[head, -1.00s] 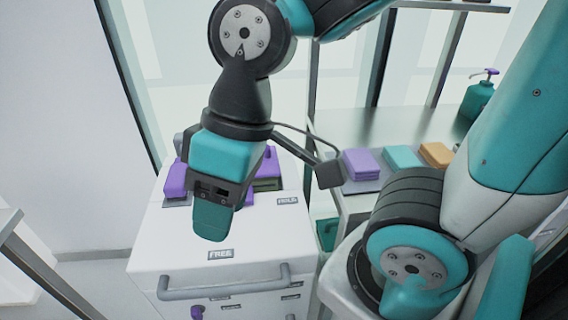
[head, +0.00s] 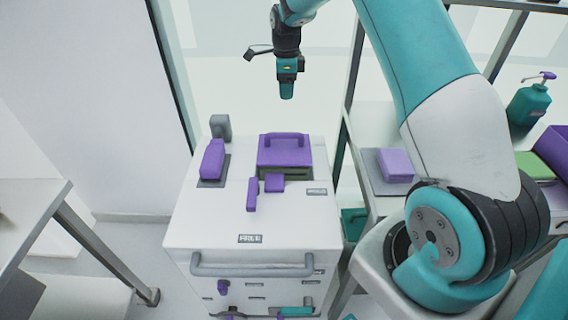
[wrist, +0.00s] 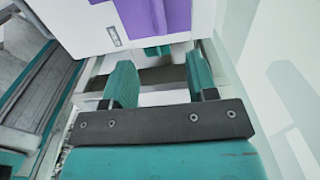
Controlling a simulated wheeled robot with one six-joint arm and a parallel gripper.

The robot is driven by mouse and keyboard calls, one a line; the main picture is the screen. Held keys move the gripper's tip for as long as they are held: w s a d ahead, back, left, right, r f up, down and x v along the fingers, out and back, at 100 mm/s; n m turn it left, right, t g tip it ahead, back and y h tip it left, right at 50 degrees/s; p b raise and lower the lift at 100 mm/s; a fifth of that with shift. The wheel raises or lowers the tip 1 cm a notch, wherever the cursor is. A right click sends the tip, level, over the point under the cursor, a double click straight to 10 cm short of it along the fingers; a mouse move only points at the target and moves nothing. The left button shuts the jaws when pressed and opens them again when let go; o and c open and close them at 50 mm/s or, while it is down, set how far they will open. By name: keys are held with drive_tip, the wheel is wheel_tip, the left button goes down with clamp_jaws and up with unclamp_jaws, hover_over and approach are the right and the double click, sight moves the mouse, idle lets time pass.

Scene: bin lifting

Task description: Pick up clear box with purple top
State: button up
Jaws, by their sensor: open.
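The box with the purple top (head: 284,150) stands at the back of the white cart's top. Its lid has a raised handle, and a narrow strip of its body shows below. My gripper (head: 287,92) hangs fingers-down above and beyond the box in the head view, apart from it. In the wrist view my gripper (wrist: 160,72) is open, with nothing between its two teal fingers. A purple surface (wrist: 157,16) shows past the fingers there; I cannot tell if it is this box's lid.
The white cart (head: 205,228) also bears a purple block (head: 212,160) on a dark plate, a grey upright piece (head: 220,127) and small purple pieces (head: 274,183). A side table at right holds a purple stack (head: 395,165) and a teal pump bottle (head: 529,103).

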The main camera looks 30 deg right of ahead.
sight(284, 133)
wheel_tip(284, 133, down, 12)
drive_tip(key=p, duration=0.2)
drive_tip(key=shift+r+p, duration=0.15)
drive_tip(key=shift+p, duration=0.2)
drive_tip(key=f+p, duration=0.1)
drive_tip(key=f, duration=0.1)
drive_tip(key=f+p, duration=0.1)
drive_tip(key=f, duration=0.1)
drive_tip(key=shift+a+f, duration=0.1)
drive_tip(key=shift+a, duration=0.3)
drive_tip(key=shift+f, duration=0.6)
drive_tip(key=shift+f+b, duration=0.2)
drive_tip(key=shift+b, duration=0.1)
clamp_jaws()
idle(0.5)
drive_tip(key=shift+w+r, duration=0.1)
idle(0.3)
